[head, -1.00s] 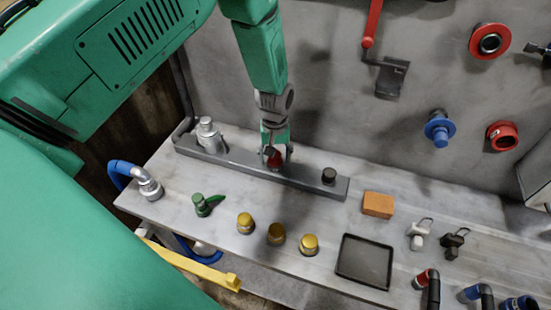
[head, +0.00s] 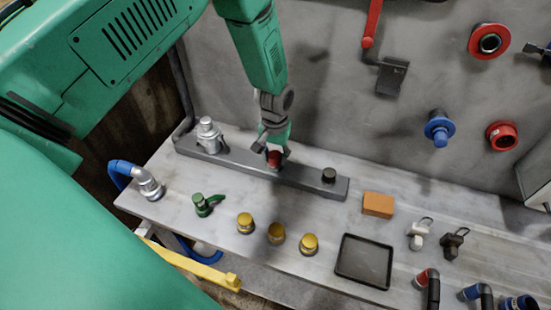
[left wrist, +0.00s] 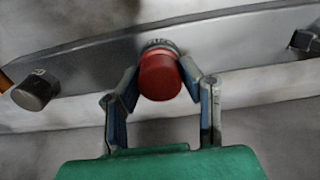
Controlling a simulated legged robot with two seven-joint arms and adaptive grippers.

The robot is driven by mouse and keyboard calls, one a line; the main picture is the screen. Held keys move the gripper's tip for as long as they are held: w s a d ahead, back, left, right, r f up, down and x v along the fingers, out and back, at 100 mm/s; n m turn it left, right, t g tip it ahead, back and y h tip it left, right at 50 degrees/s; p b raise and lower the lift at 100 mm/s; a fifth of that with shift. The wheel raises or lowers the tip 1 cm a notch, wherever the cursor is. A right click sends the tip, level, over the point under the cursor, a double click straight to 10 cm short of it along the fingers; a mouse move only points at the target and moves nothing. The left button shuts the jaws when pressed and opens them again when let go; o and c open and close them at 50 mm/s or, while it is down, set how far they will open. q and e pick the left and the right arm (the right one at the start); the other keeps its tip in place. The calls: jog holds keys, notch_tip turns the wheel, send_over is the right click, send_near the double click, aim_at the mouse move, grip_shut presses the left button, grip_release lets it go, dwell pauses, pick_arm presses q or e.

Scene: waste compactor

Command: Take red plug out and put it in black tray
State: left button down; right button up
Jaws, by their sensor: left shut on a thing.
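The red plug (head: 274,159) sits on the grey metal bar (head: 310,183) at the back of the table. It also shows in the left wrist view (left wrist: 160,77), with a dark ring at its base against the bar. My left gripper (head: 273,152) is at the plug from above, its two fingers (left wrist: 161,82) on either side of it and shut on it. The black tray (head: 364,261) lies empty at the front right of the table. My right gripper is in neither view.
A silver fitting (head: 208,135) and a black knob (head: 329,176) stand on the bar. In front are a green valve (head: 205,205) and several yellow knobs (head: 277,233). An orange block (head: 378,205) lies behind the tray. White (head: 419,233) and black (head: 453,244) fittings stand right of it.

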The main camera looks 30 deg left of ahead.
pick_arm(q)
jog(key=n, duration=0.5)
jog(key=shift+s+f, duration=0.1)
jog(key=shift+s, duration=0.05)
jog(key=n, duration=0.5)
jog(key=shift+d, duration=0.1)
jog(key=n, duration=0.5)
jog(key=shift+s, duration=0.1)
jog(key=n, duration=0.5)
